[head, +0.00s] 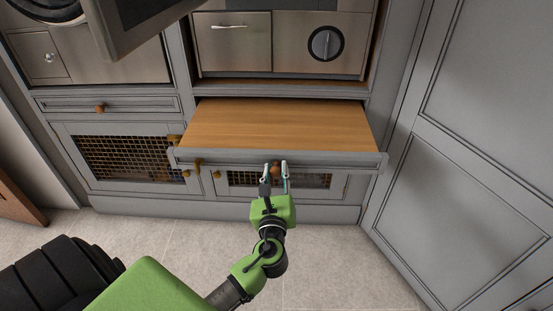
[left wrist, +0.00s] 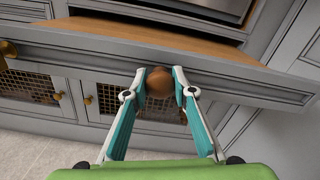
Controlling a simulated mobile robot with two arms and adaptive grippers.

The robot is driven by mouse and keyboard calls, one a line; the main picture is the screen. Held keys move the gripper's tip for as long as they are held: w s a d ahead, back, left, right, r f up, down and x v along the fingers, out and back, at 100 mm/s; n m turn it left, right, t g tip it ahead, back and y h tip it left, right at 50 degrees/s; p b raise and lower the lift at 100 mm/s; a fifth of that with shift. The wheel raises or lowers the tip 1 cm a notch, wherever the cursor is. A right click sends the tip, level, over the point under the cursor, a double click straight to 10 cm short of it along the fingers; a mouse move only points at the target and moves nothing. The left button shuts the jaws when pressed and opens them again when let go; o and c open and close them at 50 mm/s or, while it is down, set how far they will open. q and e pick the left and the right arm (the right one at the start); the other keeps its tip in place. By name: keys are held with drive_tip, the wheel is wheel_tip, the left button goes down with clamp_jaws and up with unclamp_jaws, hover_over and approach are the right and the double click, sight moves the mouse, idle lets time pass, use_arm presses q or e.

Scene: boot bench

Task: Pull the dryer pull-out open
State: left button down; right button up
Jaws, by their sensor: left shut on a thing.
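The dryer pull-out (head: 285,122) is a wooden shelf with a grey front, below the right-hand machine. It stands out from the cabinet, with much of its wooden top showing. Its round brown knob (left wrist: 160,83) sits at the middle of the grey front. My left gripper (head: 276,166) is at that front, its two fingers on either side of the knob. In the left wrist view the fingertips (left wrist: 160,74) are shut on the knob. My right gripper is not in view.
Mesh-fronted cabinet doors (head: 130,158) lie below, with brass fittings. A closed drawer (head: 105,104) with a brown knob is at the left. A tall grey door (head: 470,150) stands at the right. The tiled floor (head: 335,255) in front is clear at the right.

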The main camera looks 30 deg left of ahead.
use_arm(q)
drive_tip(key=shift+s+d, duration=0.25)
drive_tip(key=shift+s, duration=0.15)
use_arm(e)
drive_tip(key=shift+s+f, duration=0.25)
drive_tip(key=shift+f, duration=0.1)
use_arm(q)
drive_tip(key=c, duration=1.7)
unclamp_jaws()
drive_tip(key=v, duration=1.2)
drive_tip(key=shift+f, duration=0.1)
